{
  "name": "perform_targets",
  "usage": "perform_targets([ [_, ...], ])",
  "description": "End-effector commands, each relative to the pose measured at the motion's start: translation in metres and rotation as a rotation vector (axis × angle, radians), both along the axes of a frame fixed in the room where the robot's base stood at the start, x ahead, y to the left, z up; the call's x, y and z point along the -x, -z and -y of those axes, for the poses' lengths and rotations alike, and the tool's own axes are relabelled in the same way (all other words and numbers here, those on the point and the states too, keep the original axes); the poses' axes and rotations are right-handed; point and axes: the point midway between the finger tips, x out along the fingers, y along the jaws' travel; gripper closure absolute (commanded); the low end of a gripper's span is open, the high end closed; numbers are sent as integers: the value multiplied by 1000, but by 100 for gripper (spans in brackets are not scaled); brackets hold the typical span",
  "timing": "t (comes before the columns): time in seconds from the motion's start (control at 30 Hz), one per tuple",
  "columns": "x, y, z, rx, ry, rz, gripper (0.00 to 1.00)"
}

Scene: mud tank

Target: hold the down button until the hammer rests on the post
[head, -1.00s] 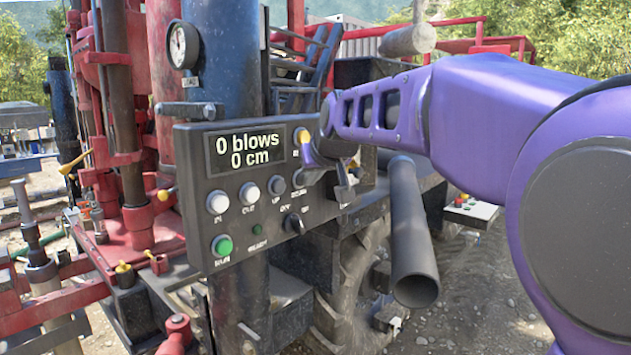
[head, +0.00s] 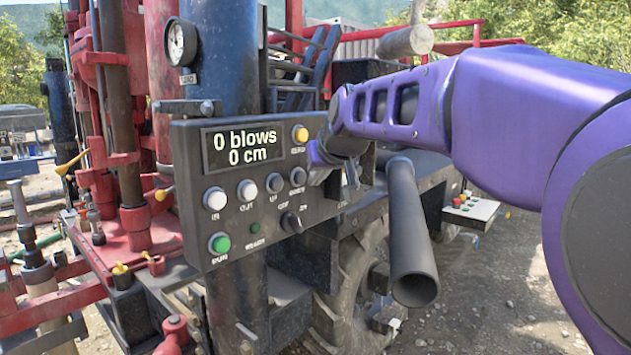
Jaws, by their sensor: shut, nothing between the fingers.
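A dark control panel (head: 184,158) on the rig has a display (head: 242,147) reading "0 blows" and "0 cm". Below it is a row of grey-white buttons: an in button (head: 215,198), an out button (head: 247,190), an up button (head: 274,183) and a fourth button (head: 298,177) whose label is too blurred to read surely. A green button (head: 220,243) is lower left and a yellow button (head: 301,134) upper right. My gripper (head: 316,176) is shut and empty, close to the panel's right part near the fourth button; I cannot tell whether it touches. I cannot clearly identify the hammer or post.
A black knob (head: 291,222) sits below the buttons. A grey pipe (head: 409,240) sticks out right of the panel, under my arm. Red rig machinery (head: 135,215) fills the left. A small control box (head: 470,208) is behind. Gravel lies open at the lower right.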

Motion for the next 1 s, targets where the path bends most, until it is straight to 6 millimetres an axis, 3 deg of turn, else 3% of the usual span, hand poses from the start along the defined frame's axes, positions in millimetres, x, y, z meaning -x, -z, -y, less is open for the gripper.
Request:
perform_targets([
  [0.23,3,1,4,-1,2,0,100],
  [0.7,30,0,38,0,1,2,100],
  [1.0,32,-3,39,-2,-1,5,100],
])
